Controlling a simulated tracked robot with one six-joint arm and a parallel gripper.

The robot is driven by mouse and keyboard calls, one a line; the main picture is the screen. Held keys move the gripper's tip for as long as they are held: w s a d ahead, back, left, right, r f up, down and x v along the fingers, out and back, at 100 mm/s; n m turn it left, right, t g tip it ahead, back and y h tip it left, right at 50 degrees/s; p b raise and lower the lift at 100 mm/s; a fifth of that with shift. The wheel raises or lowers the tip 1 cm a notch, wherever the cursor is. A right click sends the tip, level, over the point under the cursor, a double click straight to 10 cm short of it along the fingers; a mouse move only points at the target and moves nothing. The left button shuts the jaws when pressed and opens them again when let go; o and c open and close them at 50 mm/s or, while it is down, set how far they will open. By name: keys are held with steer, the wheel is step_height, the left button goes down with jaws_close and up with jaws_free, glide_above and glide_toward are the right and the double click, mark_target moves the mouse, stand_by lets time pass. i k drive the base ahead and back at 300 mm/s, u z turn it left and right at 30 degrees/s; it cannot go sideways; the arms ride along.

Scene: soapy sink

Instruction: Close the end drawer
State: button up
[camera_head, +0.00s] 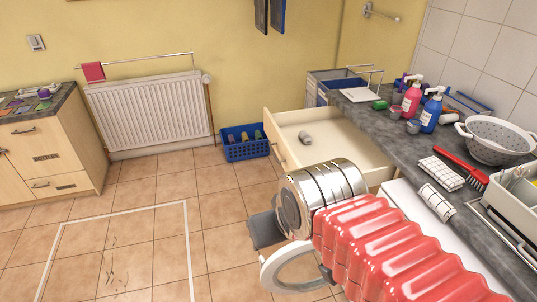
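The end drawer (272,130) is pulled far out from the far end of the counter on the right, in pale wood. Its front panel faces left and carries a metal handle (278,152). A small grey cylindrical item lies inside (305,138). My arm, with red bellows and a silver joint, reaches in from the lower right and covers the drawer's near side. A dark grey part of my gripper (265,230) shows below and left of the silver joint, in front of the drawer and apart from its handle. The fingertips are hidden, so its opening cannot be judged.
A blue basket (243,144) with bottles stands on the floor left of the drawer. A round white door (285,268) stands open beneath my arm. The counter (390,132) holds soap bottles, a red brush (462,168) and a colander (492,140). The tiled floor at left is clear.

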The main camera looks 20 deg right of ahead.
mark_target(333, 135)
steer(key=k, duration=1.15)
steer(key=u, duration=0.55)
steer(key=i, duration=1)
steer(key=u, duration=0.3)
steer(key=i, duration=1.4)
steer(key=z, duration=0.6)
